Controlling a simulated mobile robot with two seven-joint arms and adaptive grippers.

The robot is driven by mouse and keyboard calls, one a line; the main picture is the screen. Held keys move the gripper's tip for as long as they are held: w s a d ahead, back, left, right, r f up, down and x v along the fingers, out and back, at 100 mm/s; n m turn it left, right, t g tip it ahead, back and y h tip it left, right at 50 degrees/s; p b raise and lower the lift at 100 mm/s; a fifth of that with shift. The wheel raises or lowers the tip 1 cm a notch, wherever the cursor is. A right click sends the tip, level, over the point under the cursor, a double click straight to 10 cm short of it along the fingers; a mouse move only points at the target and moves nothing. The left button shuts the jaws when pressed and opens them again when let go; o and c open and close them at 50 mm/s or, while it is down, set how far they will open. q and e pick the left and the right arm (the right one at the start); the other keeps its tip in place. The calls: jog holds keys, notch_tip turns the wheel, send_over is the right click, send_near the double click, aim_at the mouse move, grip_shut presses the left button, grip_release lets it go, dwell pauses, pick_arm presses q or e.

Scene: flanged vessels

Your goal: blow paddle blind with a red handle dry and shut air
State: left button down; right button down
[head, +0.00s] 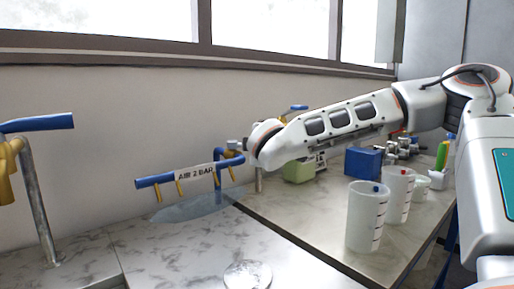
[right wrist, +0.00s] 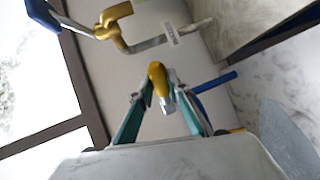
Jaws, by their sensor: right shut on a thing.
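In the head view the air station is a blue bar (head: 155,181) with a white "AIR 2 BAR" label (head: 195,173) and yellow fittings (head: 180,188) below it. My right arm reaches in from the right and its wrist end hides its fingers there. In the right wrist view my right gripper (right wrist: 162,98) has its teal fingers closed around a small yellow-and-silver piece (right wrist: 157,73). A blue bar (right wrist: 216,82) shows just beyond. I cannot tell exactly which part is held. No paddle blind with a red handle can be made out. My left gripper is out of view.
A tap with a blue lever (head: 38,122) stands at left. A pale blue oval (head: 190,207) lies below the air bar. The front left counter is mostly clear.

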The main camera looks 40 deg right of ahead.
jog(key=c, duration=1.9)
grip_release()
jog(key=shift+r, duration=0.25)
jog(key=shift+f, duration=0.1)
jog(key=shift+f, duration=0.1)
jog(key=shift+a, duration=0.1)
jog(key=v, duration=1.2)
